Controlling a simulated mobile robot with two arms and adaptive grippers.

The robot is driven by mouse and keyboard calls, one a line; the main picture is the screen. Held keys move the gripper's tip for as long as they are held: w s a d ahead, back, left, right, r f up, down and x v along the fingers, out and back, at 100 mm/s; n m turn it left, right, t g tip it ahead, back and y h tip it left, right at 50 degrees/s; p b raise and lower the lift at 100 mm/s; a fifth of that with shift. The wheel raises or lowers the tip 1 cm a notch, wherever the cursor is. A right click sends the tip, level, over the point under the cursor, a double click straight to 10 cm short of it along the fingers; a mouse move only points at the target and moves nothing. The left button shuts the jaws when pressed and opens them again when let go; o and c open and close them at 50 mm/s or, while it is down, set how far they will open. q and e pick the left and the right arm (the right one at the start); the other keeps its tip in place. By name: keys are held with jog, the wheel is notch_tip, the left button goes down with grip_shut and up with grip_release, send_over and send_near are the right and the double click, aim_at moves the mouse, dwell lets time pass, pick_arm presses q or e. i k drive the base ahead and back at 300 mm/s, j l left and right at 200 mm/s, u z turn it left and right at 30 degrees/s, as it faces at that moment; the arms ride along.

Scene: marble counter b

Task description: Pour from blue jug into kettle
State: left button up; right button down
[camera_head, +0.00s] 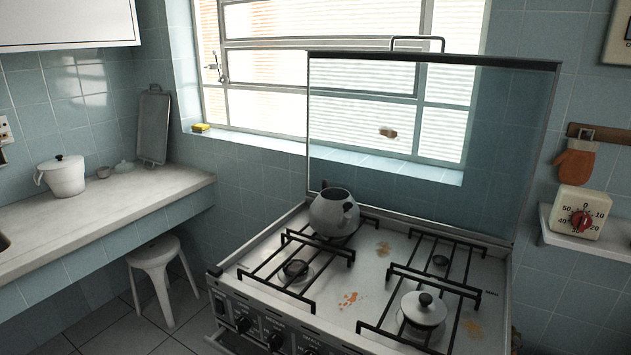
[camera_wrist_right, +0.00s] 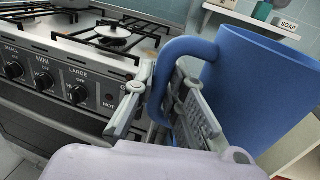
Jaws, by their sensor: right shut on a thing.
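The blue jug (camera_wrist_right: 262,85) shows large at the right of the right wrist view. It looks nearly upright, and its contents cannot be seen. My right gripper (camera_wrist_right: 163,100) is shut on the jug's handle (camera_wrist_right: 172,60), in front of the stove. The grey kettle (camera_head: 333,214) stands on the back left burner of the stove in the head view, its top open. A light lid with a dark knob (camera_head: 424,310) sits at the stove's front right; a similar lid shows in the right wrist view (camera_wrist_right: 113,31). Neither gripper nor the jug is in the head view.
The stove (camera_head: 376,275) has black grates and a raised glass cover (camera_head: 430,150) behind the kettle. A white counter (camera_head: 110,205) with a white pot (camera_head: 63,177) is at left, a stool (camera_head: 158,268) below it. A shelf with a timer (camera_head: 580,213) is at right.

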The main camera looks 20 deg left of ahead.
aim_at(327, 217)
jog(key=i+j, duration=0.1)
jog(key=j, duration=0.3)
jog(key=i+j, duration=0.15)
jog(key=j, duration=0.3)
jog(key=i+j, duration=0.1)
jog(key=j, duration=0.3)
jog(key=i+j, duration=0.15)
jog(key=j, duration=0.25)
jog(key=z, duration=0.05)
